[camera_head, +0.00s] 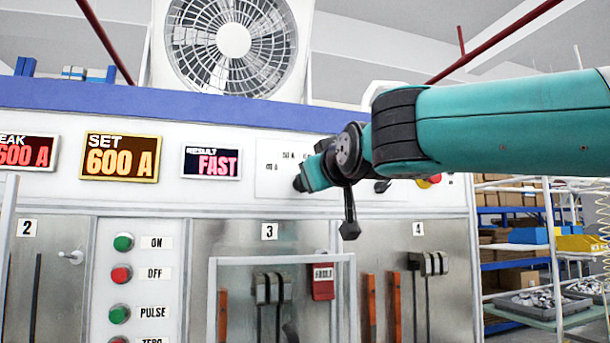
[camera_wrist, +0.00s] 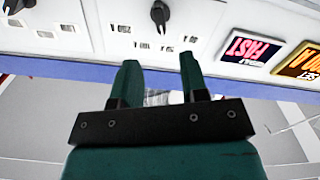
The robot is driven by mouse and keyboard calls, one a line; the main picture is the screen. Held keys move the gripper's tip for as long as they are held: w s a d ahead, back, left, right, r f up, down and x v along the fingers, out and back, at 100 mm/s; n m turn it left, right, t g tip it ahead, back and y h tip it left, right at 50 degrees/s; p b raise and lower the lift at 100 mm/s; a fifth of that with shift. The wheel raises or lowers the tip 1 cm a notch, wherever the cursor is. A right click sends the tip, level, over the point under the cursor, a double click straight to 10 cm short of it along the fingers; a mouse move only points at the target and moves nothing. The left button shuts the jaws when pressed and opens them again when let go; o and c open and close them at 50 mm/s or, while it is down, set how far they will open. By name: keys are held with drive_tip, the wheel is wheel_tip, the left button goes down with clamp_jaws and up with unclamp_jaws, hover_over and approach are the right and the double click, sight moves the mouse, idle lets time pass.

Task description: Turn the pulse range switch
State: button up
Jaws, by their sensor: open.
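A black rotary knob (camera_wrist: 160,12), which I take for the pulse range switch, sits on a white panel with small printed labels around it. The wrist view shows the panel roughly upside down. My gripper (camera_wrist: 159,60) has two green fingers, open and apart with nothing between them. The knob lies beyond the fingertips, in line with the gap, and the fingers do not appear to touch it. In the head view my gripper (camera_head: 312,175) is in front of the label panel (camera_head: 267,180) and hides much of it.
A second black knob (camera_head: 382,186) is to the right, with a red and yellow button (camera_head: 428,182) beyond it. The FAST result display (camera_head: 211,163) and SET 600 A display (camera_head: 120,158) are to the left. A metal guard frame (camera_head: 282,260) stands below. A fan (camera_head: 234,42) is above.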

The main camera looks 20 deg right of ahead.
drive_tip(key=w+p, duration=0.4)
drive_tip(key=w, duration=0.6)
drive_tip(key=shift+w, duration=0.2)
clamp_jaws()
